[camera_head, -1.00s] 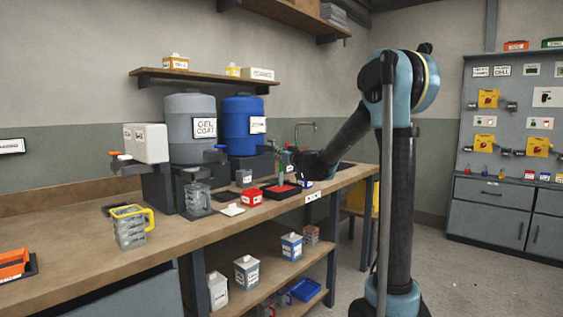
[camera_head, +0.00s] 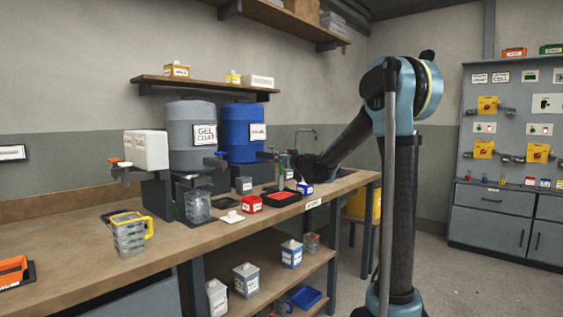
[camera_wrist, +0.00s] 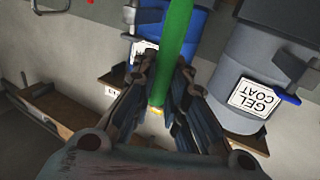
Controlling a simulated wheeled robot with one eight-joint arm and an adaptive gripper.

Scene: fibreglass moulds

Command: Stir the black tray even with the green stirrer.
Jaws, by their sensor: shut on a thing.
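The black tray (camera_head: 281,206) lies on the workbench near its front edge, with a red layer inside. Whether that layer is even is too small to tell. The green stirrer (camera_wrist: 178,40) is held between the fingers of my gripper (camera_wrist: 160,108) in the wrist view, its shaft running up out of the picture. In the head view my gripper (camera_head: 288,160) is over the tray, with the stirrer pointing down towards it. I cannot tell whether the stirrer's lower end touches the red layer.
A red box (camera_head: 252,204) stands left of the tray and a blue box (camera_head: 305,188) to its right. A grey gel coat drum (camera_head: 190,150) and a blue drum (camera_head: 242,145) stand behind.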

